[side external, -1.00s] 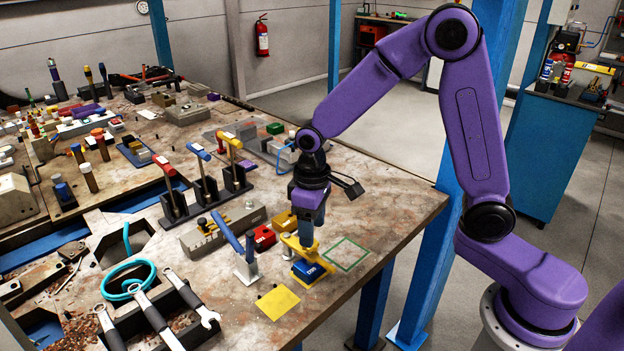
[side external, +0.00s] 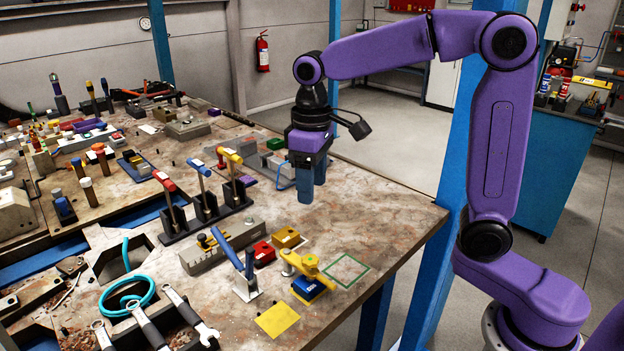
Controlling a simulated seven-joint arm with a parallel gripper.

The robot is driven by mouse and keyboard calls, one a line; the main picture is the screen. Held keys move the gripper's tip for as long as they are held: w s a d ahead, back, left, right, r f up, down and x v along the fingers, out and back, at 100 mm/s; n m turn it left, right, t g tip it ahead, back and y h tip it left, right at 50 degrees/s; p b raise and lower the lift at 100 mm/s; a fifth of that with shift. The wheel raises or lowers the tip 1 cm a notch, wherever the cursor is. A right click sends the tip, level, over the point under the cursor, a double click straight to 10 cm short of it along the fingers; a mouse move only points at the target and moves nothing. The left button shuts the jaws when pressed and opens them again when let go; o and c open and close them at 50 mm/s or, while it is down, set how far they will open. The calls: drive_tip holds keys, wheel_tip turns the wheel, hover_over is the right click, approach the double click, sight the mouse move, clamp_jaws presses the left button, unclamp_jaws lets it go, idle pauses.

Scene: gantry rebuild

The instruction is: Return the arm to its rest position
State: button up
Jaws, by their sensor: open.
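My gripper (side external: 307,194) hangs pointing down above the workbench (side external: 385,205), with its blue fingers clear of everything below. It is open and holds nothing; the two fingers overlap partly in this view. My purple arm is raised and bent, reaching in from the right. Below the gripper, a yellow tool-like piece (side external: 309,267) and a blue block (side external: 308,288) stand together on the bench, left of a green square outline (side external: 348,270). The underside of the yellow piece is hidden.
A red block (side external: 263,254) and an orange-yellow block (side external: 287,237) stand beside the yellow piece. A black rack with upright hammers (side external: 205,215) is to the left. A yellow square (side external: 277,321) lies at the front edge. Bench space right of the gripper is free.

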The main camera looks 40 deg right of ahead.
drive_tip(key=shift+s, duration=0.1)
drive_tip(key=s+d+f+n, duration=0.1)
drive_tip(key=s+f+n, duration=0.1)
drive_tip(key=s, duration=0.6)
drive_tip(key=s+d+f+n, duration=0.2)
drive_tip(key=s+f+n, duration=0.1)
drive_tip(key=s, duration=0.5)
drive_tip(key=s+d+f+n, duration=0.2)
drive_tip(key=s+f, duration=0.1)
drive_tip(key=s, duration=0.5)
drive_tip(key=shift+s+d+n, duration=0.2)
drive_tip(key=shift+s+n, duration=0.1)
